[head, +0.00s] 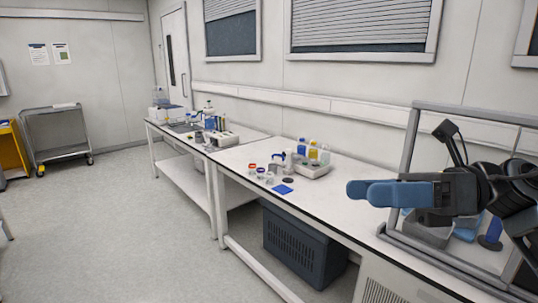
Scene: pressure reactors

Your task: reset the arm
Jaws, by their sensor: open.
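My gripper (372,191) is at the right of the head view, with its blue fingers pointing left. It is held in the air in front of a grey-framed enclosure (407,150), above the right part of the long white bench (345,205). The fingers are seen nearly side-on, and nothing shows between them. My black arm comes in from the right edge and hides part of the enclosure and what stands inside it.
A dark crate (300,248) sits underneath. A metal cart (57,135) stands far left. The floor at left is clear.

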